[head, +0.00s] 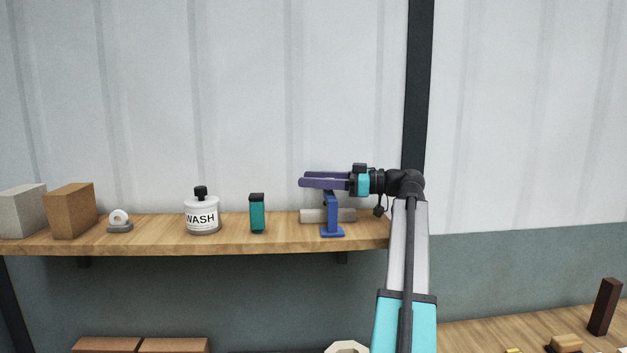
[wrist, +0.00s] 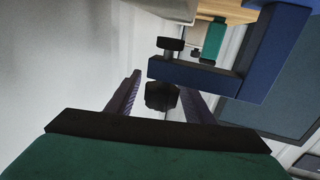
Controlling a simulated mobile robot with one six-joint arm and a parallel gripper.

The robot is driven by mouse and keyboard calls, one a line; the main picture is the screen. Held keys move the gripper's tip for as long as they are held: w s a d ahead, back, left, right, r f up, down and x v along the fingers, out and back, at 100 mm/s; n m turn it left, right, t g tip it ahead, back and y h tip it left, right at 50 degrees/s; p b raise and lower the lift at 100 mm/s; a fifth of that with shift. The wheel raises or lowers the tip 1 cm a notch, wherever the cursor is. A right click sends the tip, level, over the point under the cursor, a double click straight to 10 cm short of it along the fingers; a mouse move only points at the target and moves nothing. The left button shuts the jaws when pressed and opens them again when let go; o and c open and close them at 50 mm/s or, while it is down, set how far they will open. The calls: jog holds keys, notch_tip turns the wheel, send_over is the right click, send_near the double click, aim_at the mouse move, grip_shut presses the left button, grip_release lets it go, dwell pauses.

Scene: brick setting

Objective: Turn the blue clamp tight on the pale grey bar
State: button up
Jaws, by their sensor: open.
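The blue clamp (head: 331,214) stands on the wooden shelf at the pale grey bar (head: 346,215). In the wrist view the clamp's blue frame (wrist: 200,77) fills the upper right. Its dark screw pad (wrist: 171,44) looks apart from a pale surface (wrist: 163,8), probably the bar. My gripper (head: 303,179) reaches left over the clamp's top, level with the shelf. In the wrist view its two fingers (wrist: 160,82) are open around a dark round knob (wrist: 161,97), with gaps visible either side. The head view hides the knob behind the fingers.
The wooden shelf (head: 150,240) also holds a teal box (head: 257,213), a WASH bottle (head: 202,216), a white roll on a grey base (head: 119,220), a brown block (head: 71,211) and a grey block (head: 22,212). A dark post (head: 416,90) rises behind my arm.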

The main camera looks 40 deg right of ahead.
jog(key=c, duration=1.1)
jog(key=shift+o, duration=0.2)
